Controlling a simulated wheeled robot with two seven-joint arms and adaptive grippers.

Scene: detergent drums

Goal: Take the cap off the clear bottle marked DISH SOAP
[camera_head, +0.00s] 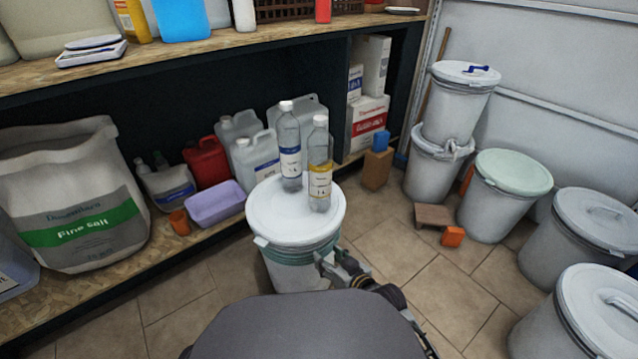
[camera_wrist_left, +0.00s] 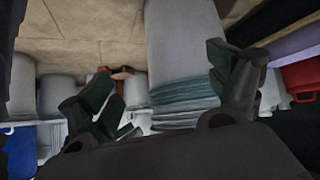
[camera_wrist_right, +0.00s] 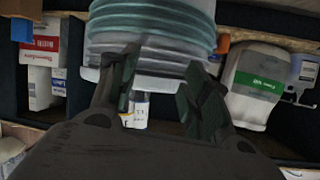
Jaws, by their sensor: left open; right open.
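Two clear bottles with white caps stand upright side by side on the white lid of a drum (camera_head: 295,212). The left bottle (camera_head: 289,147) has a blue-and-white label; the right bottle (camera_head: 319,167) has a yellow-and-white label. The print is too small to read, so I cannot tell which is marked DISH SOAP. Both caps, the left cap (camera_head: 286,106) and the right cap (camera_head: 320,120), are on. My right gripper (camera_head: 330,266) is open and empty, low by the drum's front right side, below the lid. My left gripper (camera_wrist_left: 162,72) is open and empty in its wrist view, facing a ribbed drum.
A shelf behind holds a fine salt bag (camera_head: 85,215), a red jug (camera_head: 207,160), a purple tub (camera_head: 215,203) and white jugs. Several lidded drums stand at the right, with a stool (camera_head: 434,214) and an orange block (camera_head: 453,236). Tiled floor is clear between.

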